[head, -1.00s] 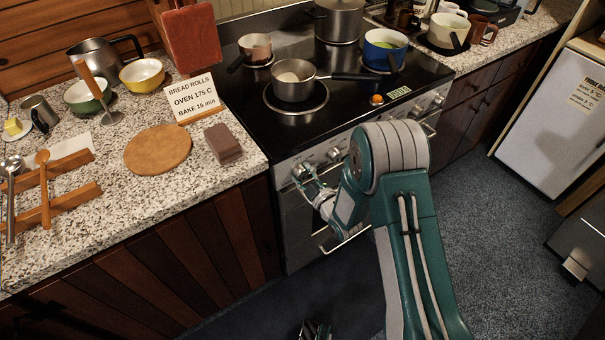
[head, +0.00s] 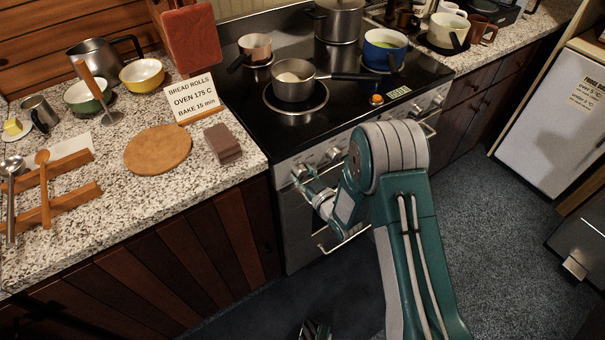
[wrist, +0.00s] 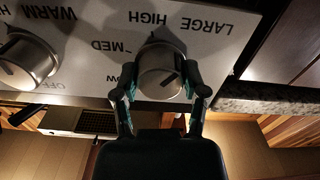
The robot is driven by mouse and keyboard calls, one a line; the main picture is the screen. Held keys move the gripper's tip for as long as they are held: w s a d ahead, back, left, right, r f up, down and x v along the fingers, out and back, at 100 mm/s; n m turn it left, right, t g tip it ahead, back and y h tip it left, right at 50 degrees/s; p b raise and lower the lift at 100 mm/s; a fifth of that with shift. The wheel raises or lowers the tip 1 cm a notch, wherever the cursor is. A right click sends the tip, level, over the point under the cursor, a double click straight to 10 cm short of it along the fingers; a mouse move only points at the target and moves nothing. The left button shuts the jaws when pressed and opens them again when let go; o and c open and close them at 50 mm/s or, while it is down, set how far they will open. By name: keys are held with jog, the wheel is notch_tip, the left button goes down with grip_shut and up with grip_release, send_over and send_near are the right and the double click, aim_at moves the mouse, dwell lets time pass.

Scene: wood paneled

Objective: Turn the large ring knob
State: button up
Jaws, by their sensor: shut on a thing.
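The large ring knob (wrist: 160,72) is a round metal knob on the stove's front panel. In the wrist view its panel is marked LARGE, HIGH, MED and a partly hidden LOW, all upside down. Its dark pointer line slants across the face. My gripper (wrist: 158,88) has one finger on each side of the knob and is shut on it. In the head view my gripper (head: 299,175) is at the left end of the stove front, where it partly covers the knob.
Another knob (wrist: 28,62), marked WARM and OFF, is to the left in the wrist view. Pans stand on the black cooktop (head: 345,95), including a saucepan (head: 292,88). The oven handle (head: 345,240) is below my gripper. The granite counter (head: 90,215) adjoins on the left.

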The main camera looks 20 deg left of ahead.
jog(key=shift+m, duration=2)
jog(key=o, duration=1.2)
jog(key=shift+w+a, duration=0.1)
jog(key=shift+c, duration=0.2)
jog(key=v, duration=1.2)
jog(key=shift+f, duration=0.1)
